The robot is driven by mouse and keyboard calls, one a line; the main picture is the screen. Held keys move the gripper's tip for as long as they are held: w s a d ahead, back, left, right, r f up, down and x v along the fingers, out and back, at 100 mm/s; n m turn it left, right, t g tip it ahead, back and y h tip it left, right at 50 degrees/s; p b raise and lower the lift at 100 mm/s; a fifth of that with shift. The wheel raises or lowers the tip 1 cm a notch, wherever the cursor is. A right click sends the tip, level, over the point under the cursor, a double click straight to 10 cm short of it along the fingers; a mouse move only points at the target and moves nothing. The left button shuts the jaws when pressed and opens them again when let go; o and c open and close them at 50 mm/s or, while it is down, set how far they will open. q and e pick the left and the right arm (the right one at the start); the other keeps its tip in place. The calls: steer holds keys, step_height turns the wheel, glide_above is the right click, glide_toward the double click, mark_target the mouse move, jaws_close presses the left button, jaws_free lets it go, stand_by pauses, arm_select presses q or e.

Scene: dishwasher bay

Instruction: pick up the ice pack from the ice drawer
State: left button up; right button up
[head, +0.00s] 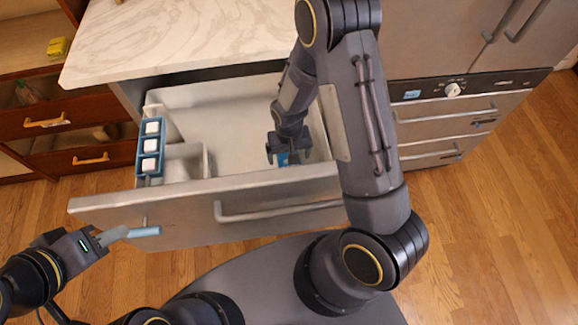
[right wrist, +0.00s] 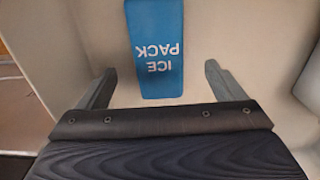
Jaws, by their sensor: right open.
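The ice pack (right wrist: 157,45) is a flat blue slab with white lettering. In the right wrist view it lies on the pale drawer floor, ahead of and between the two finger lines. My right gripper (right wrist: 160,82) is open and empty, with its fingers apart on either side. In the head view my right gripper (head: 289,156) is down inside the open ice drawer (head: 235,105) and hides most of the ice pack (head: 283,160).
A blue tray (head: 149,170) with white cubes stands at the drawer's left side, next to a low divider (head: 206,160). The drawer front (head: 170,213) with its bar handle is in front of me. A marble counter (head: 190,40) overhangs behind. Wooden drawers are at left.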

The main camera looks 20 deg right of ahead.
step_height(320, 180, down, 5)
steer(key=shift+w+d+f, duration=0.1)
steer(key=shift+d, duration=0.05)
steer(key=shift+c, duration=0.3)
steer(key=c, duration=1.1)
